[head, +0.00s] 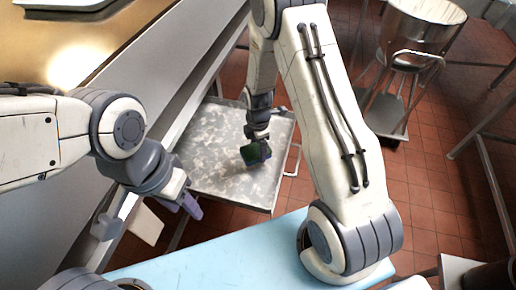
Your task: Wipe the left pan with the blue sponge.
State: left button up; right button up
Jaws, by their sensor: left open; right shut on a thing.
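A flat grey metal pan (205,170) with pale mottled patches over its surface lies in the middle of the head view, with a wire handle on its right side. My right gripper (256,152) points down over the right part of this pan and is shut on a small dark block. The block shows a dark green face and seems to be the sponge (250,153); its blue colour is not clear. I cannot tell whether it touches the pan. My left gripper (149,217) is open and empty, left of and nearer than the pan. No second pan is clearly visible.
A long grey counter edge (150,75) runs along the left, with a tan surface (85,45) beyond it. A metal pot (420,28) on a stand is at the upper right. Red tiled floor (425,170) is open at the right.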

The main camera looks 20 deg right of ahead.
aim_at(258, 149)
jog(key=shift+r+p, duration=1.25)
jog(key=shift+r, duration=0.6)
